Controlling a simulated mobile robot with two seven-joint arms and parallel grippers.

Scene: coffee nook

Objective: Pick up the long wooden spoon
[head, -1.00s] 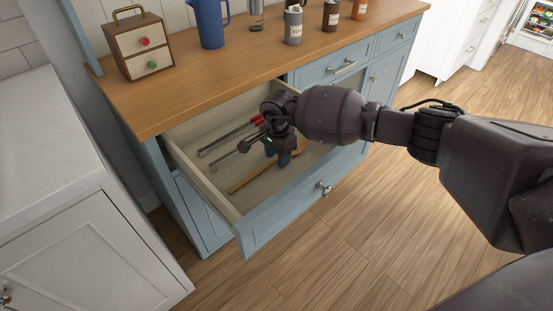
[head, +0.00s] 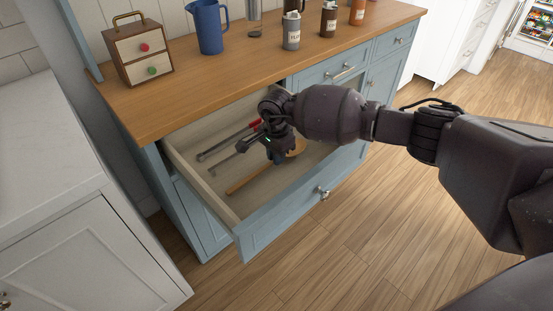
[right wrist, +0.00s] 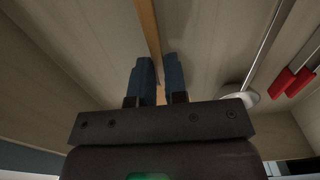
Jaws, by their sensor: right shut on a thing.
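The long wooden spoon (head: 245,182) lies in the open drawer, its handle toward the drawer's front left and its wider end to the right of my gripper. My right gripper (head: 278,158) reaches down into the drawer from the right and is shut on the spoon. In the right wrist view the spoon's shaft (right wrist: 149,25) runs up from between the two blue fingers (right wrist: 159,85). I cannot tell whether the spoon is clear of the drawer floor. My gripper hides part of the spoon. My left gripper is not in view.
The blue drawer (head: 285,213) stands open below the wooden counter (head: 240,67). Metal utensils, one with a red handle (head: 254,124), lie behind the spoon. A small two-drawer box (head: 138,54), a blue pitcher (head: 209,27) and several canisters stand on the counter.

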